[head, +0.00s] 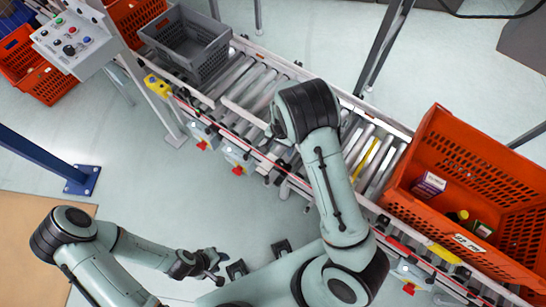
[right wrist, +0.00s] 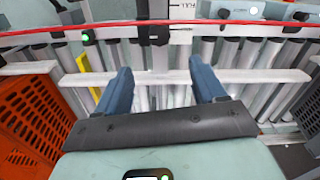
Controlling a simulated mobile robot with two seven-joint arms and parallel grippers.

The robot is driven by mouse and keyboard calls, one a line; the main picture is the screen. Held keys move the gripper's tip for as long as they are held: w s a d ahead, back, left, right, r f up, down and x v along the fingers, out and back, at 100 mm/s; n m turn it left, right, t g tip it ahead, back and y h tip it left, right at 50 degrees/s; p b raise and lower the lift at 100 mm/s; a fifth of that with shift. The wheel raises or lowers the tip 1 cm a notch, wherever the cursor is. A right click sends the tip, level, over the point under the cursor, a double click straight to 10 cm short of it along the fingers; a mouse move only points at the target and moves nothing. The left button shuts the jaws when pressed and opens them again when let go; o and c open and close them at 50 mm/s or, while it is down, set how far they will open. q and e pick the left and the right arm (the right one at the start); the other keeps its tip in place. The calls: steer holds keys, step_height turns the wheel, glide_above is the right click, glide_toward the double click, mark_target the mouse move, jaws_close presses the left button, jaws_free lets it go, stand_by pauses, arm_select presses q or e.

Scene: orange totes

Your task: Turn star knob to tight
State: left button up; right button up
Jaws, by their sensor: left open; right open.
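I cannot make out a clear star knob in either view. In the right wrist view a dark fitting (right wrist: 152,25) sits on the red-lined rail, beside a white plate marked "FULL" (right wrist: 183,12); its shape is too unclear to name. My right gripper (right wrist: 160,66) is open and empty, its two blue fingers apart over the conveyor rollers, short of that rail. In the head view the right arm hides its fingers. My left gripper (head: 217,266) is open and empty at the lower left, away from the conveyor.
An orange tote (head: 440,212) with several packages stands at right. A control box (head: 75,38) is at upper left.

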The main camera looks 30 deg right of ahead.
mark_target(280, 163)
step_height(280, 163, down, 13)
steer(key=shift+f+b, duration=0.1)
steer(key=shift+b, duration=0.4)
steer(key=c, duration=1.1)
